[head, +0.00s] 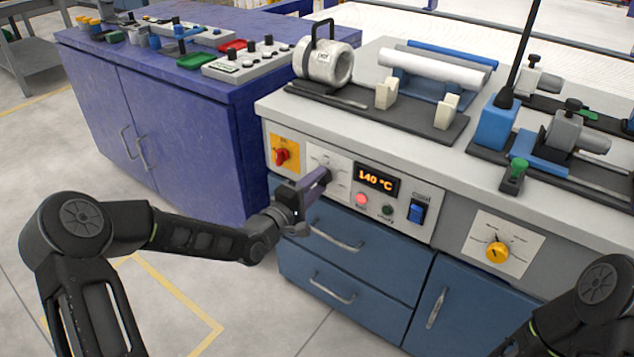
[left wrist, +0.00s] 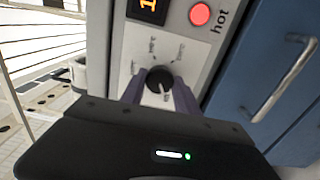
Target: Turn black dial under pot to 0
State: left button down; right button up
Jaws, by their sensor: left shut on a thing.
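The black dial (left wrist: 159,80) sits on a white scale plate (left wrist: 140,50) on the front panel, its markings too small to read. My left gripper (head: 322,176) reaches the panel from the left and is shut on the dial; its purple fingers lie on both sides of the dial in the left wrist view (left wrist: 160,95). In the head view the fingers mostly hide the dial. The display (head: 377,180) beside it reads 140 °C. The white pot-like cylinder with a black handle (head: 324,66) stands on the bench above. My right gripper is not in view.
A red switch (head: 281,155) on a yellow plate is left of the dial. A red light (head: 361,200), a blue rocker switch (head: 416,212) and a yellow knob (head: 497,252) are to the right. Drawer handles (head: 335,235) stick out below. The floor in front is clear.

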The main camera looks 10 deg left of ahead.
pick_arm(q)
jog(key=c, duration=0.9)
grip_release()
jog(key=shift+s+a, duration=0.1)
jog(key=p+v, duration=0.1)
jog(key=v, duration=0.6)
jog(key=shift+s, duration=0.3)
